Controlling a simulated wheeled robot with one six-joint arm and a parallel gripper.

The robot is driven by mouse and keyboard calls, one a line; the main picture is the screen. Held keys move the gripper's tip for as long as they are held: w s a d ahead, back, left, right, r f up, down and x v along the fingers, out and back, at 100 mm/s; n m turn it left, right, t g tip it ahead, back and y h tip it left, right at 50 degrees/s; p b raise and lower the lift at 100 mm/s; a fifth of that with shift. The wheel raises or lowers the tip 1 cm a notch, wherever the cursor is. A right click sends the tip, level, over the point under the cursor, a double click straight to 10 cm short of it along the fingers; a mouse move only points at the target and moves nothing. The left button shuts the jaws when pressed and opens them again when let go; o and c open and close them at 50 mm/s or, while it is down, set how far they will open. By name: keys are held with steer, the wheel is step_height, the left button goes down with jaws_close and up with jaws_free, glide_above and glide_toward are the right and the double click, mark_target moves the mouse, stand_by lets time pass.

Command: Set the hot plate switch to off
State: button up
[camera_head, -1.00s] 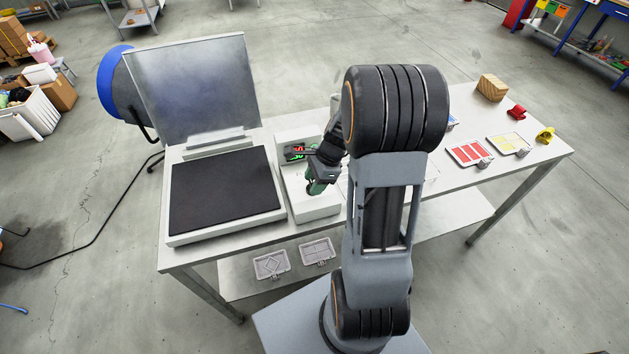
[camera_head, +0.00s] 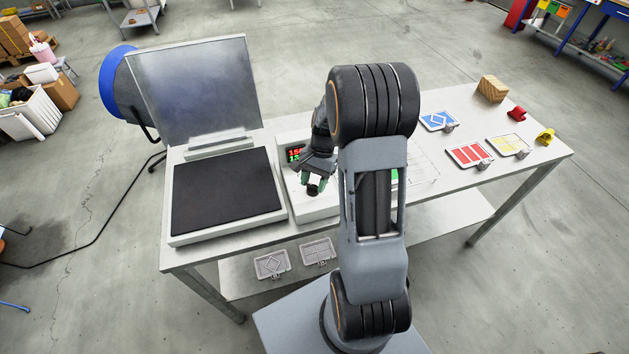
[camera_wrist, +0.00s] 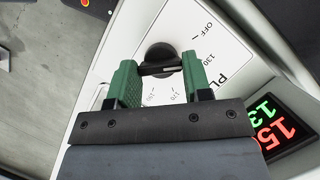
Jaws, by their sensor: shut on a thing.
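The hot plate switch is a round black knob (camera_wrist: 160,54) with a raised bar, on a white panel marked OFF, 130, 170 and other numbers. My gripper (camera_wrist: 160,66) is shut on the knob's bar, with a green finger at each end. The bar lies roughly across the wrist picture; which mark it points to I cannot tell. In the head view my gripper (camera_head: 313,188) is over the white control box (camera_head: 318,211), and it hides the knob. The dark hot plate (camera_head: 226,194) is to its left. A display (camera_wrist: 272,124) shows red and green digits.
A raised grey lid (camera_head: 195,88) stands behind the plate. Cards, a wooden block (camera_head: 492,88) and red and yellow pieces lie on the right of the table. Two grey trays (camera_head: 318,251) are on the lower shelf.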

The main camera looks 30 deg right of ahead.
steer(key=n+g+h, duration=0.1)
steer(key=n, duration=0.3)
steer(key=shift+w+a+n, duration=0.1)
steer(key=shift+w+n, duration=0.05)
steer(key=shift+n, duration=0.25)
steer(key=shift+n+h, duration=0.3)
steer(key=o, duration=0.9)
steer(key=b+v, duration=0.1)
steer(key=v, duration=1.2)
steer(key=shift+w+r, duration=0.25)
steer(key=shift+r, duration=0.1)
steer(key=s+a+n+t, duration=0.2)
steer(key=s+a, duration=0.1)
steer(key=s, duration=0.2)
steer(key=s+a+r+n+t+h, duration=0.1)
steer(key=s+a+n+t, duration=0.1)
steer(key=s+a+t, duration=0.1)
steer(key=s+a+r+n+t+h, duration=0.1)
steer(key=s+a+n+t, duration=0.1)
steer(key=s, duration=0.5)
steer(key=shift+s+a+r+t, duration=0.1)
steer(key=shift+a+t, duration=0.15)
steer(key=shift+a, duration=0.45)
steer(key=shift+s+a+r+t, duration=0.15)
steer(key=shift+a+t, duration=0.1)
steer(key=shift+a, duration=0.4)
